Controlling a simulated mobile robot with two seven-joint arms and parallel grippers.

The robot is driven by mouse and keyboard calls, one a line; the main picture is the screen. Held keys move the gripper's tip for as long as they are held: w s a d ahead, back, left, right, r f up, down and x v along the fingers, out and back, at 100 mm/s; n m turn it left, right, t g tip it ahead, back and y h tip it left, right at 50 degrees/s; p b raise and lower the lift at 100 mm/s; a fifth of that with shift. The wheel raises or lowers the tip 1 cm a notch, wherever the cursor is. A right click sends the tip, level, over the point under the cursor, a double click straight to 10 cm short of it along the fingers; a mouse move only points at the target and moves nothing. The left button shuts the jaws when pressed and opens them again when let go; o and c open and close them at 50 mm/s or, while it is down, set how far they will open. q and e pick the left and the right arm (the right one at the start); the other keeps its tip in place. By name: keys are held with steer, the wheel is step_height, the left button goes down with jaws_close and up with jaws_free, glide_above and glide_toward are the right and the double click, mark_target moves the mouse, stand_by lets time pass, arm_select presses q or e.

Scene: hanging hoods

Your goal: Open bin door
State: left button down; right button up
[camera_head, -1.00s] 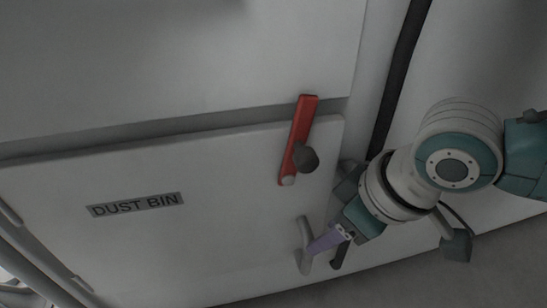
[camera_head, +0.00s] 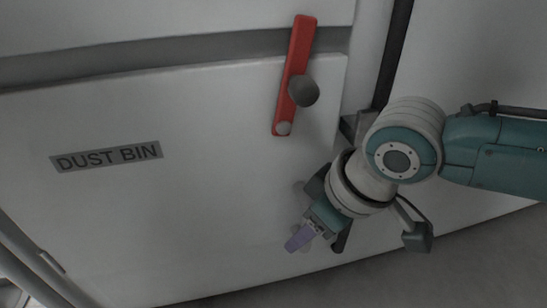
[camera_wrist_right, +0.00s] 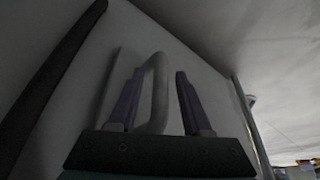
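The white bin door (camera_head: 200,200) carries a grey "DUST BIN" label (camera_head: 106,156) and looks shut. Its grey handle (camera_head: 299,187) is mostly hidden behind my right gripper (camera_head: 302,238) in the head view. In the right wrist view the handle (camera_wrist_right: 157,90) stands between the two purple fingers of the right gripper (camera_wrist_right: 158,95). The fingers are apart, with a gap between the handle and the right-hand finger. Contact with the left-hand finger cannot be told. My left gripper is not in view.
A red latch bar (camera_head: 296,70) with a dark round knob (camera_head: 304,91) sits at the door's upper right, crossing the gap to the panel above. A dark vertical strip (camera_head: 393,55) runs right of the door. Grey floor (camera_head: 440,270) lies below.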

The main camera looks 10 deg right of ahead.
jaws_close()
stand_by(1.2)
